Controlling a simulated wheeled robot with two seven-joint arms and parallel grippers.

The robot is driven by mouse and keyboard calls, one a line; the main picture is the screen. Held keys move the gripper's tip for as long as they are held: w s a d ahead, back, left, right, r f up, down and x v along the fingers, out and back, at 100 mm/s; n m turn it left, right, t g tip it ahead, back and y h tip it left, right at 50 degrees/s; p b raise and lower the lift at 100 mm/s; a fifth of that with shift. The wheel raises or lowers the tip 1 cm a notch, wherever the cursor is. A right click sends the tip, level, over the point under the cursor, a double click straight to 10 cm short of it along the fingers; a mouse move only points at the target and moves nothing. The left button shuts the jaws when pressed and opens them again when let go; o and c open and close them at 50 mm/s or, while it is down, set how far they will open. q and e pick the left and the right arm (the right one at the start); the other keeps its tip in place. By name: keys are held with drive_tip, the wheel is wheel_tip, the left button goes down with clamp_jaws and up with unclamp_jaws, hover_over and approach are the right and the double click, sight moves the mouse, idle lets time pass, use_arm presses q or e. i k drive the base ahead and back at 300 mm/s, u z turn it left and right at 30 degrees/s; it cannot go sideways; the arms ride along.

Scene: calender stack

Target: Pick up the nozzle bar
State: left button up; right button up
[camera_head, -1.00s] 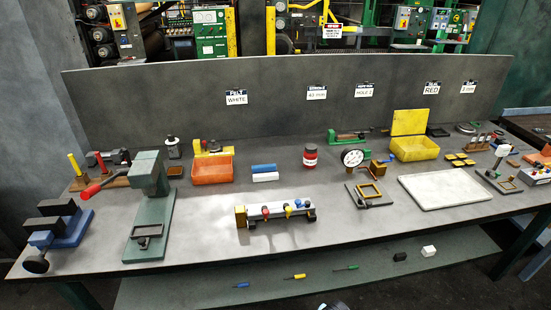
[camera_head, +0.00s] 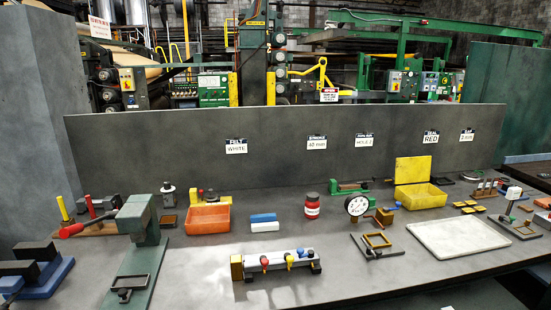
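The nozzle bar (camera_head: 278,261) lies on the grey workbench near the front middle. Neither of my grippers shows in the head view.
A green press (camera_head: 139,250) and a blue vise (camera_head: 38,276) stand to the left. An orange bin (camera_head: 208,219), a red jar (camera_head: 312,207), a dial gauge (camera_head: 357,207) and a yellow box (camera_head: 420,196) stand behind. A white tray (camera_head: 462,237) lies right. Bench around the bar is mostly clear.

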sight(251, 263)
drive_tip(key=z, duration=3)
drive_tip(key=k, duration=1.75)
drive_tip(key=u, duration=1.6)
